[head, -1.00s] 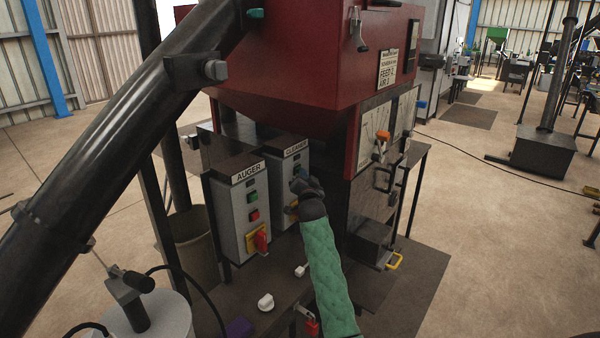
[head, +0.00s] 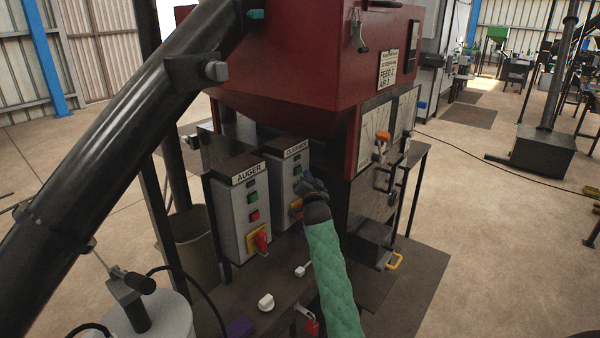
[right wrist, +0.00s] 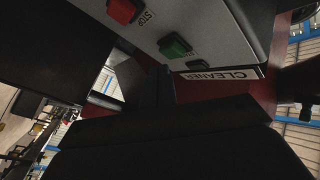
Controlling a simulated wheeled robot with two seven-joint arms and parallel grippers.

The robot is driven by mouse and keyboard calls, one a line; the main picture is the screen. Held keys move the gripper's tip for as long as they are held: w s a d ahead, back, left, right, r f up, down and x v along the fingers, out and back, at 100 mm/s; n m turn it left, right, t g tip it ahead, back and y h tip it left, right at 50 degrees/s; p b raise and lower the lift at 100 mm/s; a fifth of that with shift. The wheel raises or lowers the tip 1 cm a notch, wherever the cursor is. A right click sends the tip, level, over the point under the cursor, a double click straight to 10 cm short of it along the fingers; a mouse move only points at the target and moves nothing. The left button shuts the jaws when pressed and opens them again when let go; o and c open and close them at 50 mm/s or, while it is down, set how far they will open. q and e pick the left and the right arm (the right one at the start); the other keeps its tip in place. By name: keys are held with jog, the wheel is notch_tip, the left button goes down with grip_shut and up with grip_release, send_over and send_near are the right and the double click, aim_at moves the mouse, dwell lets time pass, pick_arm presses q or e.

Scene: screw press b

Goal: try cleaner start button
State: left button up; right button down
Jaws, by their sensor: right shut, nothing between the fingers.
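The cleaner control box (head: 285,172) is grey with a "CLEANER" label and stands right of the auger box. Its green start button (right wrist: 175,46) shows in the right wrist view, between the label and the red stop button (right wrist: 123,10). My right gripper (head: 308,182) is shut and empty, in front of the right part of the cleaner box, and hides part of its face in the head view. In the right wrist view the dark gripper body fills the bottom; I cannot tell whether the fingertips touch anything. My left gripper is not in view.
The auger box (head: 238,210) has green and red buttons and a red-yellow switch (head: 259,240). A large black pipe (head: 110,150) slants across the left. The red hopper (head: 300,70) hangs above. Open floor lies to the right.

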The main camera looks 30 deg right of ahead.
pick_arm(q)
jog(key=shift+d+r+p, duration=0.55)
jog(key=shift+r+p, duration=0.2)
pick_arm(e)
jog(key=s, duration=0.1)
jog(key=s+d, duration=0.1)
jog(key=s, duration=0.1)
jog(key=s+d, duration=0.1)
jog(key=shift+s, duration=0.35)
